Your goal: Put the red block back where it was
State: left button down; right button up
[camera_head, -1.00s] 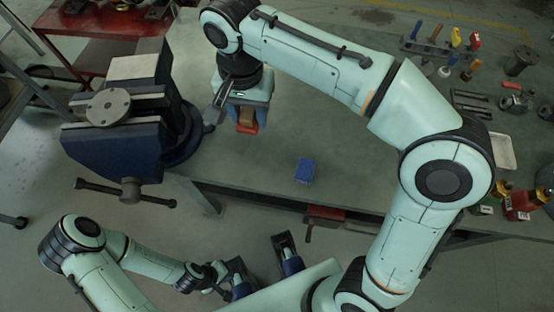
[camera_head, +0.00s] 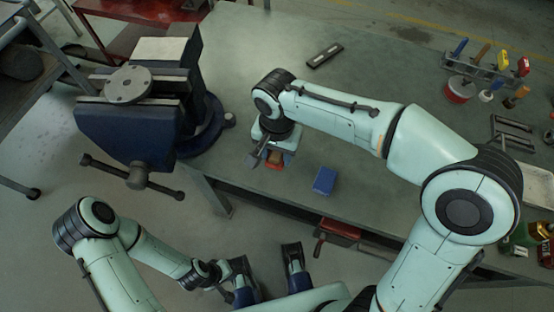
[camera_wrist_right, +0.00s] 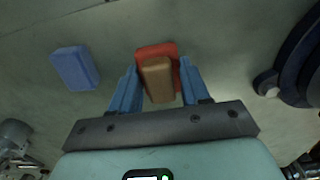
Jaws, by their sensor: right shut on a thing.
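The red block (camera_head: 274,166) is at my right gripper (camera_head: 273,160), above the bench near its front edge. In the right wrist view the red block (camera_wrist_right: 156,50) lies between the two blue fingers, with a brown block (camera_wrist_right: 157,80) against it on the camera side. The right gripper is shut on the red block; whether the fingers also press the brown block is unclear. A blue block (camera_head: 324,181) sits on the bench to the right of it and also shows in the wrist view (camera_wrist_right: 74,68). My left gripper (camera_head: 267,264) is open and empty below the bench's front edge.
A dark blue vise (camera_head: 137,130) with a round flange (camera_head: 128,84) stands at the left of the bench (camera_head: 250,65). A dark slotted bar (camera_head: 324,55) lies at the back. A tool rack (camera_head: 480,70) is at the right.

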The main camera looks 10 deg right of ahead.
aim_at(277, 161)
jog(key=shift+f+b, duration=0.45)
jog(key=shift+f, duration=1.65)
jog(key=shift+f, duration=0.15)
jog(key=o, duration=1)
jog(key=shift+r, duration=0.25)
notch_tip(277, 161, up, 12)
jog(key=p, duration=0.3)
jog(key=shift+f, duration=0.1)
